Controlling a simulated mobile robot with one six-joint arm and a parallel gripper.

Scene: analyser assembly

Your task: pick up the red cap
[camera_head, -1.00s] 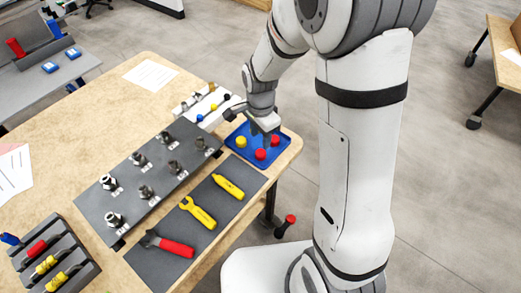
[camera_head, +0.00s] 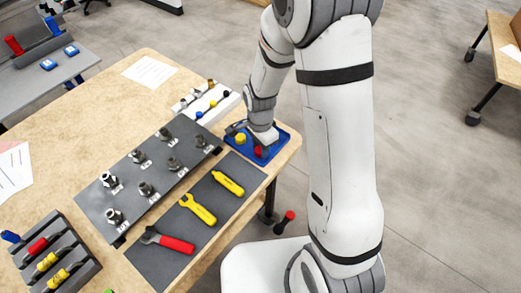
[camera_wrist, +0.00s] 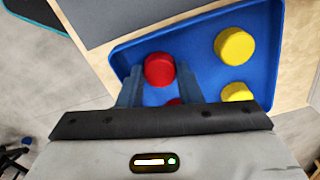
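A blue tray (camera_head: 285,139) holds red and yellow round caps. In the wrist view, one red cap (camera_wrist: 159,69) lies between the two fingertips of my gripper (camera_wrist: 160,72), with a finger on each side and narrow gaps. The fingers are apart; I see no clear contact. A second red cap (camera_wrist: 173,102) shows only partly, between the fingers nearer the gripper body. Two yellow caps (camera_wrist: 235,46) (camera_wrist: 237,92) lie to the right in the tray. In the head view, my gripper (camera_head: 263,146) is low over the tray and partly hides the red caps.
A dark mat with a yellow wrench (camera_head: 198,209), a red-handled tool (camera_head: 176,244) and a yellow tool (camera_head: 228,183) lies beside the tray. A grey plate (camera_head: 129,190) with metal fittings and a white rack (camera_head: 213,107) stand close by. The table edge is near the tray.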

